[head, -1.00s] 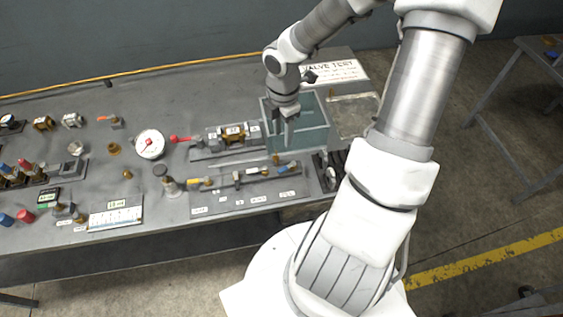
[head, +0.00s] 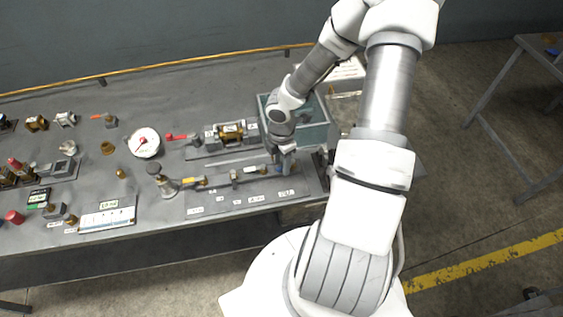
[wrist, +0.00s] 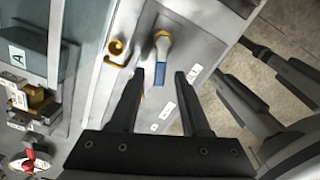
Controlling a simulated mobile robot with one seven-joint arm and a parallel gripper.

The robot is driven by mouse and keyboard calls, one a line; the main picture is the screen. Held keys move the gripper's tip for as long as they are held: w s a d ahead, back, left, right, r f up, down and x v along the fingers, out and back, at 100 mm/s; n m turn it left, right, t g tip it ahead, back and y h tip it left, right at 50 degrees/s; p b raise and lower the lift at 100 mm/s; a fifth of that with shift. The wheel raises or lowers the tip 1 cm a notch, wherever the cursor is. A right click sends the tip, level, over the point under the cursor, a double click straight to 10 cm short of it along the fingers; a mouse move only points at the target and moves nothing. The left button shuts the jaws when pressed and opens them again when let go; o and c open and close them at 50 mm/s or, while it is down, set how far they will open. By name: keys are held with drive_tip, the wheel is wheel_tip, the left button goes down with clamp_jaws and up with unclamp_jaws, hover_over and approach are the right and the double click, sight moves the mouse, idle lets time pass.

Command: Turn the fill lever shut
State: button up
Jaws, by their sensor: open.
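In the wrist view a small lever with a blue grip (wrist: 159,74) extends from a round metal hub on the grey valve plate (wrist: 195,50). Small labels sit beside it, too small to read, so I cannot tell for sure that it is the fill lever. My gripper (wrist: 160,74) is open, with one finger on each side of the blue grip and visible gaps to it. In the head view my gripper (head: 285,170) is low over the right end of the plate (head: 235,203) and largely hides this lever.
A teal-grey open bin (head: 313,133) stands just behind my gripper. A dial gauge (head: 144,142) and several fittings lie left. A brass elbow (wrist: 118,48) is close to the blue lever.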

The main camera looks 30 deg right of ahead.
drive_tip(key=shift+c, duration=0.2)
clamp_jaws()
drive_tip(key=shift+w+f+m+b, duration=0.1)
drive_tip(key=shift+w+m+b, duration=0.3)
drive_tip(key=shift+m, duration=0.4)
drive_tip(key=shift+w+d+m+b, duration=0.1)
drive_tip(key=shift+w+m+b, duration=0.1)
drive_tip(key=shift+m, duration=0.55)
drive_tip(key=shift+w+m+b, duration=0.1)
drive_tip(key=shift+w+m, duration=0.1)
drive_tip(key=shift+m, duration=0.55)
drive_tip(key=shift+o, duration=0.2)
unclamp_jaws()
